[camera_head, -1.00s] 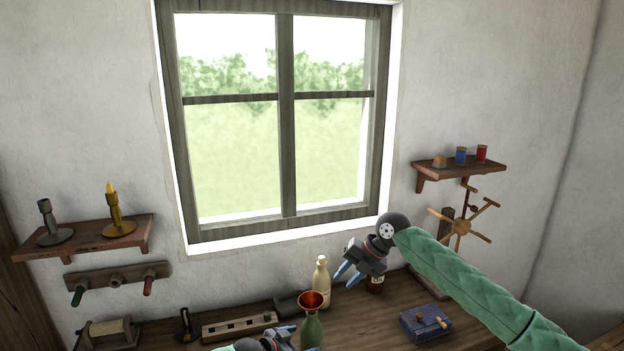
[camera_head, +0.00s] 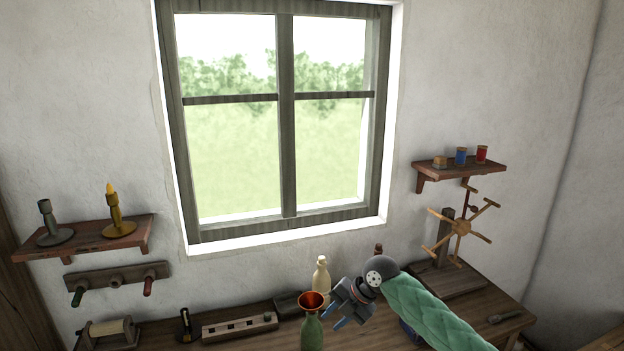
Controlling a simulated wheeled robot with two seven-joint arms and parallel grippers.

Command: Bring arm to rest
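My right arm (camera_head: 430,308) is green and comes in from the bottom right. From this view I cannot tell whether the gripper touches the bottle. My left gripper and arm are out of the picture.
A cream bottle (camera_head: 321,275) stands behind the funnel. A slotted wooden block (camera_head: 240,326) lies to its left. A spoked wooden stand (camera_head: 461,227) is at the right. My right arm hides much of a blue box. Wall shelves (camera_head: 85,238) hang left and right (camera_head: 460,168).

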